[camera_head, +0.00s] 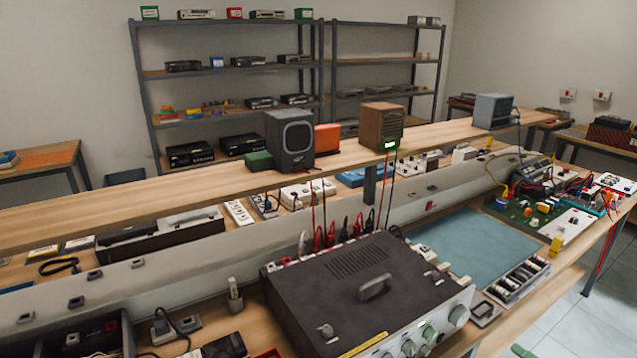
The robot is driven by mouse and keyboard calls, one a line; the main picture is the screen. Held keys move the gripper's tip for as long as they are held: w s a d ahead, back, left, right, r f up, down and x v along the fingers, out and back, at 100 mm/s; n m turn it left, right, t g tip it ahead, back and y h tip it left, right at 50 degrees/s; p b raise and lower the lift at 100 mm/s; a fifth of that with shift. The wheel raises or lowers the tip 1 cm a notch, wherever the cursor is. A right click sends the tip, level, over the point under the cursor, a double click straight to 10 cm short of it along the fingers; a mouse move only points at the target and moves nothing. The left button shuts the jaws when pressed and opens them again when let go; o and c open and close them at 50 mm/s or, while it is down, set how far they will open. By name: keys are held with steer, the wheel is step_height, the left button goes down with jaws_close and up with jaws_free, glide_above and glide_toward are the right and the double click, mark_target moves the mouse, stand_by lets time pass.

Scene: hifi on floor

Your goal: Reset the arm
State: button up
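My arm and gripper are not in view in the head camera. The task line names no object. Directly in front of my camera is a workbench (249,332) with a raised wooden shelf (215,186) running across it.
A black amplifier-like unit (335,325) with silver knobs stands near in front. A grey speaker (289,139), a brown box (381,126) and a light box (492,110) stand on the raised shelf. A blue mat (470,240) is clear. Circuit boards (530,212) lie right. Floor (590,315) shows lower right.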

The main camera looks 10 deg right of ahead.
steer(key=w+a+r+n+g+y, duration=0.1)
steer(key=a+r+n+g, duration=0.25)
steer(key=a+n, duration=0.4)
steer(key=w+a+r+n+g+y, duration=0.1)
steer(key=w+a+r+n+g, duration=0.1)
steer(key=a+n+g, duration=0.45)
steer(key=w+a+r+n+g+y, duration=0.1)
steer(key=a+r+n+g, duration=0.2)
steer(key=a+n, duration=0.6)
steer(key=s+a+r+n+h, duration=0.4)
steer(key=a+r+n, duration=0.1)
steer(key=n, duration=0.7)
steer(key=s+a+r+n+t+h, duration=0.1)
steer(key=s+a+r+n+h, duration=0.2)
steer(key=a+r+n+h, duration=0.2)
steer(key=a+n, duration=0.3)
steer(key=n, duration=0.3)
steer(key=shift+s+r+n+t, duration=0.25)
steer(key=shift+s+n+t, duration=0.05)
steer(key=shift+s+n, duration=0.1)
